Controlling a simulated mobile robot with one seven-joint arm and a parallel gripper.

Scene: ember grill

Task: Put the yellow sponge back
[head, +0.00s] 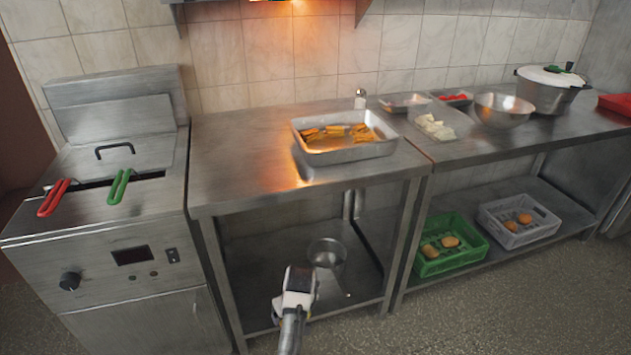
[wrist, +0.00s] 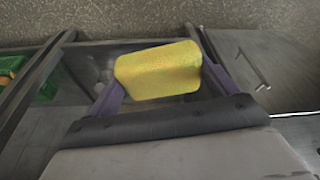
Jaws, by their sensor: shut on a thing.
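The yellow sponge (wrist: 158,70) is in the wrist view, a rounded block between the two purple fingers of my gripper (wrist: 155,82). My gripper is shut on it, with a finger at each side. In the head view my gripper (head: 298,281) is low, in front of the open shelf under the middle steel table. The sponge cannot be made out there, as my gripper's body hides it.
A shiny round bowl or strainer (head: 327,252) sits on the lower shelf behind my gripper. The fryer (head: 120,240) stands left. A green crate (head: 448,262) and a grey crate (head: 519,237) are right. A tray of food (head: 345,153) stands on the tabletop.

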